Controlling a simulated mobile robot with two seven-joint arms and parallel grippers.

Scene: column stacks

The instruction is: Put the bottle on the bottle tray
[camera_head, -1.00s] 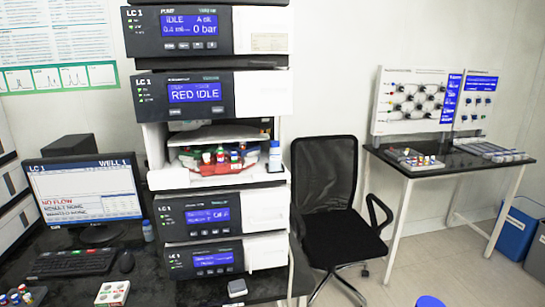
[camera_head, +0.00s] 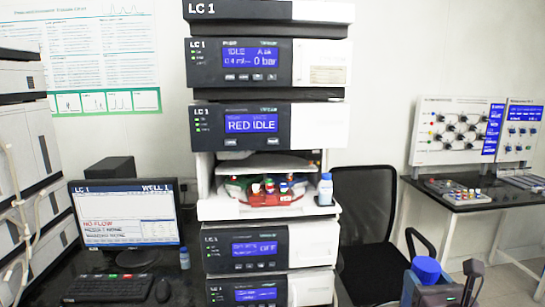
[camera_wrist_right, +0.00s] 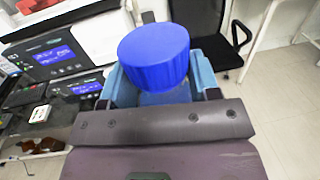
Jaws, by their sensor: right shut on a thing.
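The bottle has a large ribbed blue cap (camera_head: 426,269) and shows at the lower right of the head view. Its cap (camera_wrist_right: 154,57) fills the upper middle of the right wrist view, with some translucent blue body below it. My right gripper (camera_head: 428,288) is shut on the bottle, with blue fingers on both sides below the cap. The bottle's lower part is hidden. It is held in front of the chair, right of the instrument stack. I cannot pick out the bottle tray for certain; the stack's top unit (camera_head: 267,10) is cut by the upper edge. My left gripper is not in view.
The LC instrument stack (camera_head: 265,128) stands on a dark bench. A small blue-capped bottle (camera_head: 326,189) stands on its open shelf's right corner. A monitor (camera_head: 124,214) and keyboard (camera_head: 108,288) are at left. A black chair (camera_head: 366,230) and side table (camera_head: 480,194) are at right.

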